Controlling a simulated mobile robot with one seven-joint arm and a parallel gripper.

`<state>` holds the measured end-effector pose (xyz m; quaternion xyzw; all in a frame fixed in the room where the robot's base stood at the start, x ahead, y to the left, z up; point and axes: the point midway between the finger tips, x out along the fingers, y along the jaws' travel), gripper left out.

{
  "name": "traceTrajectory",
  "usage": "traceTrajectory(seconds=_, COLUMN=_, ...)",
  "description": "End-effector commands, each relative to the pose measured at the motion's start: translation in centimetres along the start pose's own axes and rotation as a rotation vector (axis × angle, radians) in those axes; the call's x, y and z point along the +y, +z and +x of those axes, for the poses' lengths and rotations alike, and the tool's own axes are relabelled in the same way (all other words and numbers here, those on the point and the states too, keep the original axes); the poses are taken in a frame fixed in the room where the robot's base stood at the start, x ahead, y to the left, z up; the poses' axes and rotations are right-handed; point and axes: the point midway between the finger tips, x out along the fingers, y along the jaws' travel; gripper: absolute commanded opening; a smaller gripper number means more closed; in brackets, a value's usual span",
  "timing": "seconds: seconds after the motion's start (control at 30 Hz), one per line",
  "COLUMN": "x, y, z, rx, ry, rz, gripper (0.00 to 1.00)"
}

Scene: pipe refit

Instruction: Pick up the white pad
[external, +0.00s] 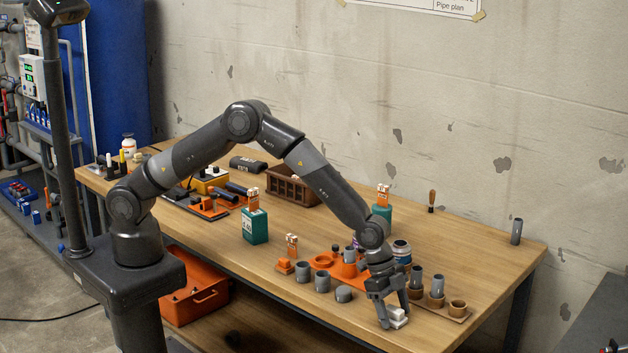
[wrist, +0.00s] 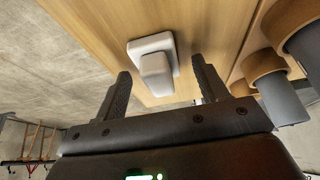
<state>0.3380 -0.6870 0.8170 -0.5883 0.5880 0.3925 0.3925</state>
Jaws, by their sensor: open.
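The white pad (external: 397,313) lies on the wooden table near its front right edge. In the wrist view the white pad (wrist: 153,62) has a wide flat base and a narrower raised block on top. My gripper (external: 395,314) is low over the table at the pad, pointing down. In the wrist view my gripper (wrist: 160,68) is open, with one finger on each side of the pad's raised block. A gap shows between the fingers and the pad, and I see no contact.
A tan rack with grey pipes in round cups (external: 437,289) stands close to the right of my gripper. Grey pipe fittings (external: 343,294) and an orange tray (external: 325,262) are to the left. The table's front edge (external: 345,328) is close by.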

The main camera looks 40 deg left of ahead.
Motion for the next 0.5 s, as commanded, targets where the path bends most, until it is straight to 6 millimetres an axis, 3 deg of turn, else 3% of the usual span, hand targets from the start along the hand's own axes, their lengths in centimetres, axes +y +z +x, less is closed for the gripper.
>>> traceTrajectory(seconds=0.5, x=-0.02, y=0.05, z=-0.02, rx=-0.001, ry=0.0, rz=0.0, gripper=0.26)
